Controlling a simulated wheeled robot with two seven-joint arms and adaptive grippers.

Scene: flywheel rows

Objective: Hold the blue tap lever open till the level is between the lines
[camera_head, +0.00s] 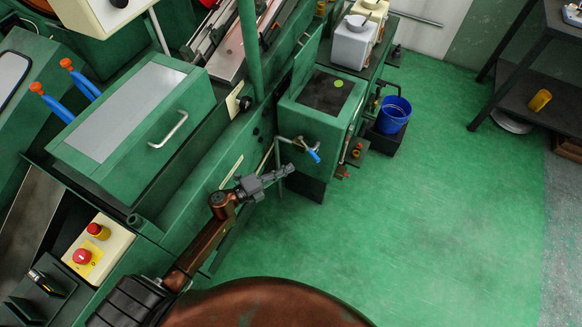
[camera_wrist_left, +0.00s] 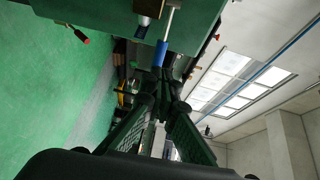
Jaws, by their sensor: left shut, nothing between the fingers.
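The blue tap lever (camera_head: 314,155) sits at the end of a metal pipe on the front of a green cabinet with a dark top (camera_head: 326,92). It also shows in the left wrist view (camera_wrist_left: 160,53), just beyond my fingertips. My left gripper (camera_head: 288,170) is shut and empty, a little left of and below the lever in the head view. I cannot tell whether its tips touch the lever. No liquid level or marking lines can be made out. My right gripper is not in view.
A blue bucket (camera_head: 394,113) stands on a dark tray right of the cabinet. A white container (camera_head: 352,43) stands behind. Green machinery with a handled cover (camera_head: 125,110) fills the left. A dark shelf (camera_head: 530,85) is at upper right. The green floor (camera_head: 420,220) between is clear.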

